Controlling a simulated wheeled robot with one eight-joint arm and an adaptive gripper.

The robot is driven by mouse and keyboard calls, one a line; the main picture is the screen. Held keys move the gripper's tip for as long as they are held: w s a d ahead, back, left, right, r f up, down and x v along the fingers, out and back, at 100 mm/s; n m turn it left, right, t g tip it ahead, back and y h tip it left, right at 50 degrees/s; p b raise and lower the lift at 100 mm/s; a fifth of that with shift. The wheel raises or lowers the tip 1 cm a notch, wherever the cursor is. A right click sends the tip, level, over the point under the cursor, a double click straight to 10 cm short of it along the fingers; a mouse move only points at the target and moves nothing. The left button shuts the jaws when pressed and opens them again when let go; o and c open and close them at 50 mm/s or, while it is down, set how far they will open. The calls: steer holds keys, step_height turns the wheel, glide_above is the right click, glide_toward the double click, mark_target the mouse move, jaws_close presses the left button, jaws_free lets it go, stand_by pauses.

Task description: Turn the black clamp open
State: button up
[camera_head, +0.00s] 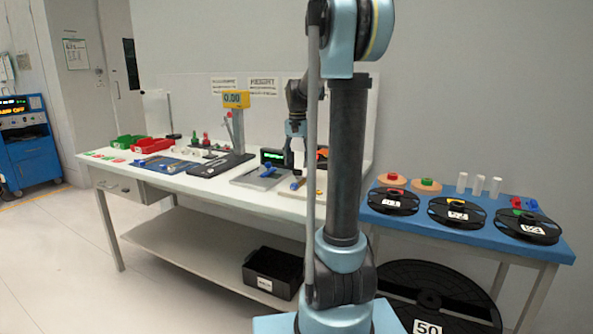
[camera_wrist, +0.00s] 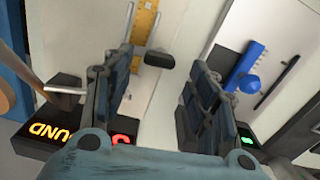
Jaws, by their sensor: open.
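My gripper (camera_wrist: 160,88) is open in the wrist view, with its two dark fingers wide apart and nothing held between them. A small black rounded piece (camera_wrist: 160,58), which looks like the black clamp, sits by a yellow ruler-like strip (camera_wrist: 146,30) on a pale board. It lies in the gap between the fingers, farther out than they are; whether they touch it cannot be told. In the head view my gripper (camera_head: 292,158) hangs low over the right part of the white bench (camera_head: 220,190). The clamp cannot be made out there, partly behind my arm.
In the wrist view a blue bar with a round knob (camera_wrist: 247,82) lies right of the fingers. A black display with orange letters (camera_wrist: 50,130) is at lower left. A yellow-topped stand (camera_head: 236,100) rises left of my gripper. Black reels (camera_head: 457,212) lie on the blue table.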

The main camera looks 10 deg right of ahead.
mark_target(301, 173)
steer(key=shift+f, duration=1.9)
steer(key=c, duration=1.1)
